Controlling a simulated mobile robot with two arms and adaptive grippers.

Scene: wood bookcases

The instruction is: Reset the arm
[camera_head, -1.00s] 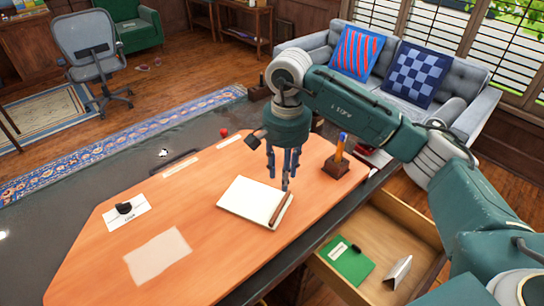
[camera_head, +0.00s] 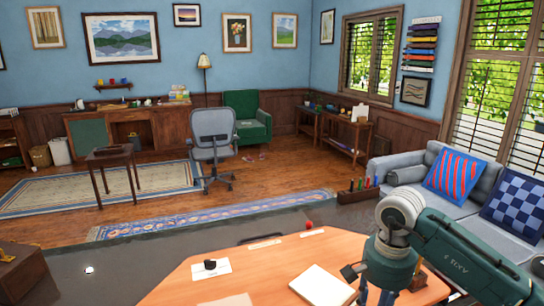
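My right arm reaches in from the lower right over the desk (camera_head: 150,262). Its gripper (camera_head: 368,293) points down at the bottom edge of the head view. Only the upper part of its fingers shows, beside the white notebook (camera_head: 322,285), and their tips are cut off. I cannot tell whether it holds anything. My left arm and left gripper are not in the view.
A dark pen rack (camera_head: 358,193) stands at the desk's far edge, near a red ball (camera_head: 309,225). A wooden box (camera_head: 22,272) sits at the desk's left. Beyond are a grey office chair (camera_head: 214,147), a green armchair (camera_head: 247,118) and a sofa (camera_head: 408,176).

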